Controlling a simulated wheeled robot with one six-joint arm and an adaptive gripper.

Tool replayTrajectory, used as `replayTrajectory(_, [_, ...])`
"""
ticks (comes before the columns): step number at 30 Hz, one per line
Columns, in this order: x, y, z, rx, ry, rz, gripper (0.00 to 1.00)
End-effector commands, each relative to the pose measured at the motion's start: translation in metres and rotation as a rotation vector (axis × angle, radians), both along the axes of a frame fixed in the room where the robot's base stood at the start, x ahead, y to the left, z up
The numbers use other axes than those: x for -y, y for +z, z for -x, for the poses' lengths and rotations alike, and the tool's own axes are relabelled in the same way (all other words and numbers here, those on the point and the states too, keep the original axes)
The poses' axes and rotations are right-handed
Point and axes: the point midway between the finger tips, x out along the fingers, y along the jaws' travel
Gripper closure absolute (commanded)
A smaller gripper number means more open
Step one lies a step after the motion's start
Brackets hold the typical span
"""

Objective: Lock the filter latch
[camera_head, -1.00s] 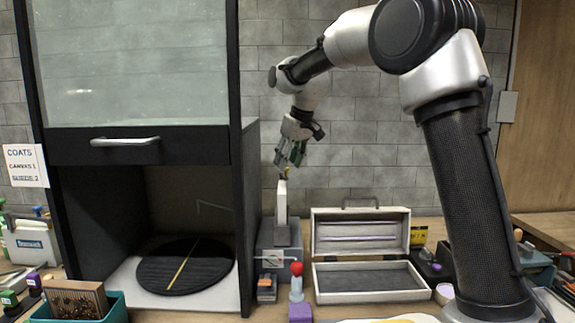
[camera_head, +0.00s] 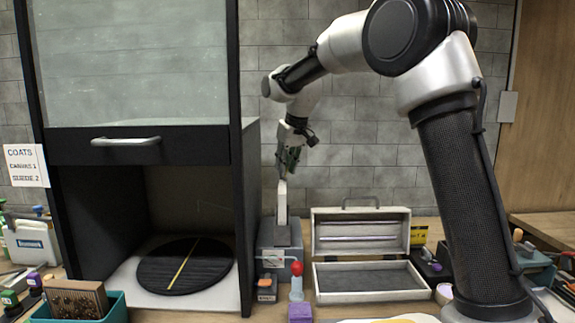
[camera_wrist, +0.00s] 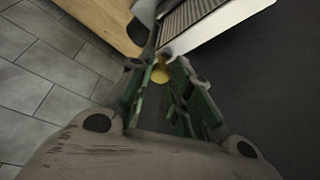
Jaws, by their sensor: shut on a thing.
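The filter unit is a grey box (camera_head: 279,262) on the bench with a slim white upright piece (camera_head: 282,205) on top, just right of the dark booth. My gripper (camera_head: 284,172) points down at the top of this white piece. In the wrist view, the green-sided fingers (camera_wrist: 162,80) close around a small yellow piece (camera_wrist: 160,73), which appears to be the latch. The latch is hidden by the fingers in the head view. A ribbed, pale-framed part (camera_wrist: 195,18) lies just beyond the fingertips. How far the latch is turned cannot be seen.
The dark booth (camera_head: 248,190) stands close on the left, with a round black turntable (camera_head: 160,268) inside. An open grey case (camera_head: 362,212) stands to the right. A red-topped bottle (camera_head: 296,283) and a purple block (camera_head: 300,312) stand in front.

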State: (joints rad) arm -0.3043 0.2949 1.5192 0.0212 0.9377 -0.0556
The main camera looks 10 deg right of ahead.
Motion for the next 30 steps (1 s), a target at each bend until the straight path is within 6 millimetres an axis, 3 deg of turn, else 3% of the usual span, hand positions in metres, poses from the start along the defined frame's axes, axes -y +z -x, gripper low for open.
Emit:
replayTrajectory(6, [-0.008, 0.0006, -0.0007, 0.003, -0.146, -0.001, 1.0])
replayTrajectory(16, [-0.0089, 0.0015, -0.0014, 0.005, -0.17, -0.003, 1.0])
replayTrajectory(17, [-0.0089, 0.0016, -0.0014, 0.005, -0.17, -0.003, 0.79])
replayTrajectory(20, [-0.0089, 0.0014, -0.0012, 0.005, -0.17, -0.002, 0.6])
replayTrajectory(30, [-0.0087, 0.0019, -0.0005, 0.004, -0.17, -0.002, 0.58])
